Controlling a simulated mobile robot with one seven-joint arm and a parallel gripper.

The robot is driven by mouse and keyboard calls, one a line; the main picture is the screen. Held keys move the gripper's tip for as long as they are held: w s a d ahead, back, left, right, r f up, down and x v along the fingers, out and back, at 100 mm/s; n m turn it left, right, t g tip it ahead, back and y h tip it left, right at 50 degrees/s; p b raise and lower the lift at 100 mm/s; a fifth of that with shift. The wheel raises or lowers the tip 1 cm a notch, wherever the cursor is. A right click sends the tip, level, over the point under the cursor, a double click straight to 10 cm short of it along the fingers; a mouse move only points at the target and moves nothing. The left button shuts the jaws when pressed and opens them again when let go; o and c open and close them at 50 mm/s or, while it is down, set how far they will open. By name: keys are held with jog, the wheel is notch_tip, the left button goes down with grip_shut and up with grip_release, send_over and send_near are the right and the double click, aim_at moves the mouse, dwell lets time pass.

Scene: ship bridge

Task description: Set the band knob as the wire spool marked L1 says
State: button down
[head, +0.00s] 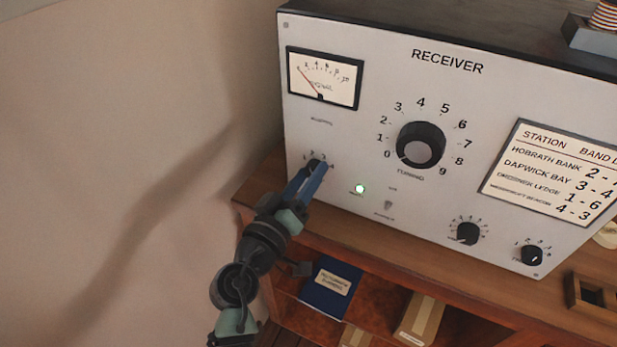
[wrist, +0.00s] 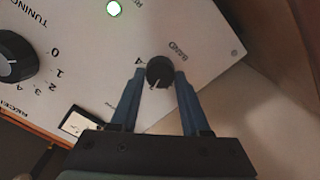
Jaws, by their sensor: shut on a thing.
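The band knob (wrist: 160,73) is small, black and round, with a light pointer line, on the receiver's front. In the wrist view it sits between my gripper's two blue fingers, with the word BAND and a 4 beside it. My gripper (head: 314,172) is shut on it at the lower left of the panel in the head view, hiding most of the knob. The pointer's exact setting is hard to read. A copper-coloured spool (head: 605,15) stands in a dark holder on top of the receiver, cut off by the frame; no L1 mark is readable.
The receiver (head: 450,110) stands on a wooden desk. Its large tuning knob (head: 421,146), a lit green lamp (head: 360,188) and a small switch lie right of my gripper. A station card (head: 555,172) is on the panel's right. A blue book (head: 330,287) lies on the shelf below.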

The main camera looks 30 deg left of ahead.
jog(key=shift+a+f+n+p, duration=0.1)
jog(key=shift+n+p, duration=0.3)
jog(key=shift+n, duration=2.15)
jog(key=shift+f+n+p, duration=0.1)
jog(key=shift+n+p, duration=0.3)
jog(key=shift+n, duration=2.15)
jog(key=shift+c, duration=2)
grip_release()
jog(key=shift+s, duration=0.1)
jog(key=s+b, duration=0.2)
jog(key=s, duration=1)
jog(key=shift+s, duration=0.4)
